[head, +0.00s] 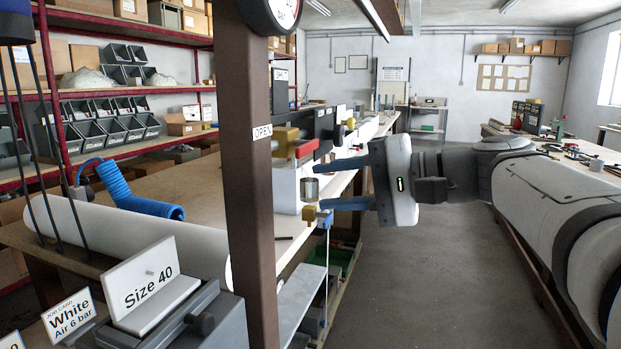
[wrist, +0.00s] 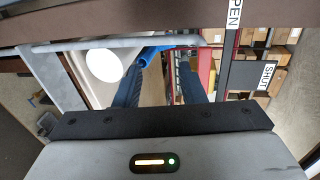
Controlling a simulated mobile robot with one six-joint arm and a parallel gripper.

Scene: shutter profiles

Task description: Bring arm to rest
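My gripper (head: 324,186) is in the middle of the head view, held level and pointing left toward the bench, with my arm reaching in from the right. Its two blue fingers are spread apart, one above the other, with nothing clearly held between them. The fingertips are close to a small metal cylinder (head: 309,189) with brass fittings beside the post; I cannot tell whether they touch it. In the wrist view the two fingers (wrist: 160,75) also stand apart with an empty gap, and the floor and shelving show beyond.
A brown post (head: 247,200) with an OPEN label stands left of my gripper. A red-handled brass valve (head: 295,146) is just above the fingertips. A white roll (head: 130,238), a blue curved piece (head: 128,192) and a Size 40 card (head: 152,285) are at left. The aisle floor (head: 430,260) is clear.

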